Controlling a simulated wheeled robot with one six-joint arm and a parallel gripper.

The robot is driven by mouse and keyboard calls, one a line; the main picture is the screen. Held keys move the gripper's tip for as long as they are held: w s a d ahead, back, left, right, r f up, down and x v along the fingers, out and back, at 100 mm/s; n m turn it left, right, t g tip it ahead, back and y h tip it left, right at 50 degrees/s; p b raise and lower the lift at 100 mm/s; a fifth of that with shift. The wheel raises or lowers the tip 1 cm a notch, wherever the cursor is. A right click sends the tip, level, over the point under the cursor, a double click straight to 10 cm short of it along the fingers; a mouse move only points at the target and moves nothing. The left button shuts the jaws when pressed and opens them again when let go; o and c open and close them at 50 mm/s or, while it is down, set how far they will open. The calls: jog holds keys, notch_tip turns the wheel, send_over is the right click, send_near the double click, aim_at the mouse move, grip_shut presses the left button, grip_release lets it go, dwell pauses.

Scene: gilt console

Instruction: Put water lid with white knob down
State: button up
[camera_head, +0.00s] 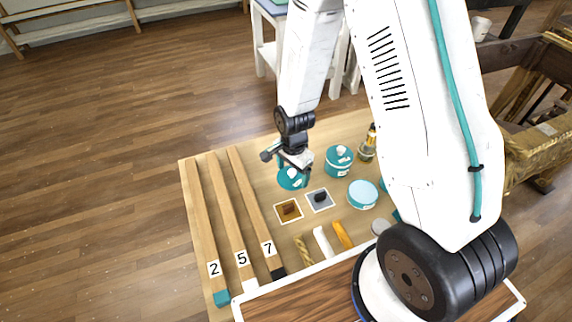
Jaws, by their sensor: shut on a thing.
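The teal water lid with a white knob (291,180) is under my gripper (294,166) in the head view, near the middle of the light wooden board. My gripper points down and is shut on the lid's knob, which the fingers partly hide. Whether the lid touches the board or hangs just above it, I cannot tell. A second teal thing with a white knob (339,160), a round pot, stands to the right, apart from the held lid.
Numbered wooden sticks (230,222) lie to the left. An orange-brown square (289,210) and a grey square (320,199) lie just in front of the lid. A round light-blue-topped tin (362,194) and a brass-and-dark bottle (368,146) stand right. Board between sticks and lid is clear.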

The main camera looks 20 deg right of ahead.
jog(key=w, duration=0.6)
jog(key=shift+d+f, duration=0.25)
jog(key=shift+w+f, duration=0.2)
jog(key=shift+f, duration=1.6)
jog(key=o, duration=0.9)
jog(key=shift+f, duration=0.1)
